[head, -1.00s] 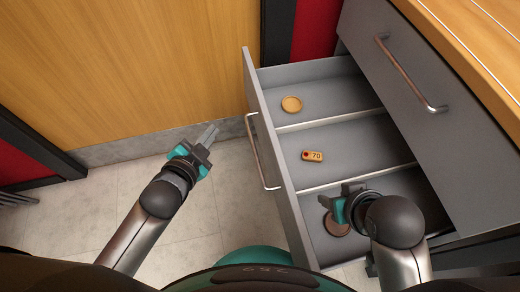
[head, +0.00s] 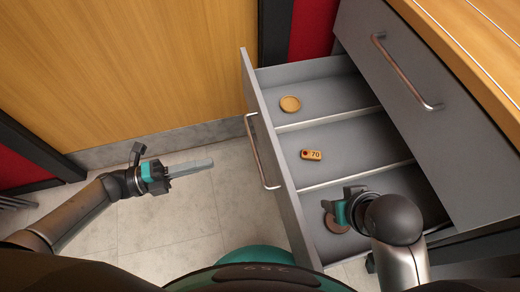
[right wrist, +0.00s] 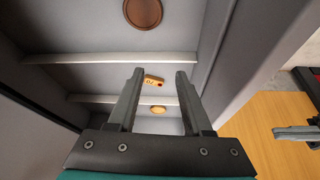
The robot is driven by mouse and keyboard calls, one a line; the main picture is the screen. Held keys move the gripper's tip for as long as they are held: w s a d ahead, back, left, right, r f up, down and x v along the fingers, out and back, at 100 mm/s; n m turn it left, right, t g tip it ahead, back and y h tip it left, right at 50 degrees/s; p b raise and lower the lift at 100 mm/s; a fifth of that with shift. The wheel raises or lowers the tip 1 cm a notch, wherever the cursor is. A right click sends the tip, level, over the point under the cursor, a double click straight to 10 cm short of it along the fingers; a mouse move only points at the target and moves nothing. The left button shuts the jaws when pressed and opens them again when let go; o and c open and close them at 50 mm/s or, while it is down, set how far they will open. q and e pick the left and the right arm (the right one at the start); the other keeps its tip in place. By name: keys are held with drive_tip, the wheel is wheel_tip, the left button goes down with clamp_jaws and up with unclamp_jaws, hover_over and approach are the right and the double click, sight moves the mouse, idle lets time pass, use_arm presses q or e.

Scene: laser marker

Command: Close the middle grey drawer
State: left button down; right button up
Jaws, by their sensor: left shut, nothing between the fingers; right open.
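The middle grey drawer (head: 291,203) stands pulled out, with its front panel and metal handle (head: 262,152) facing left. Two dividers split its inside into three compartments. My left gripper (head: 205,163) is shut and empty, out to the left of the drawer front and apart from it, pointing right. My right gripper (head: 341,212) is over the nearest compartment, its fingertips partly hidden by the arm in the head view. In the right wrist view the right gripper (right wrist: 156,78) is open with its fingers apart, above the inside of the drawer.
The drawer holds a round wooden disc (head: 290,104), a small tag marked 70 (head: 311,154) and a brown disc (head: 336,222), one per compartment. A closed grey drawer (head: 405,105) sits above, under the wooden top (head: 480,40). The floor left of the drawer is free.

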use_arm(q)
approach(273, 150)
drive_tip(key=b+x, duration=0.2)
drive_tip(key=x, duration=0.3)
drive_tip(key=shift+d, duration=0.1)
drive_tip(key=shift+x, duration=0.8)
use_arm(e)
drive_tip(key=shift+w+a+r+t+y, duration=0.15)
drive_tip(key=shift+w+a+t+y, duration=0.2)
drive_tip(key=shift+w+a+t, duration=0.45)
drive_tip(key=shift+w+a+r+t+y, duration=0.1)
drive_tip(key=shift+w+a+t+y, duration=0.25)
drive_tip(key=shift+w+a+t, duration=0.45)
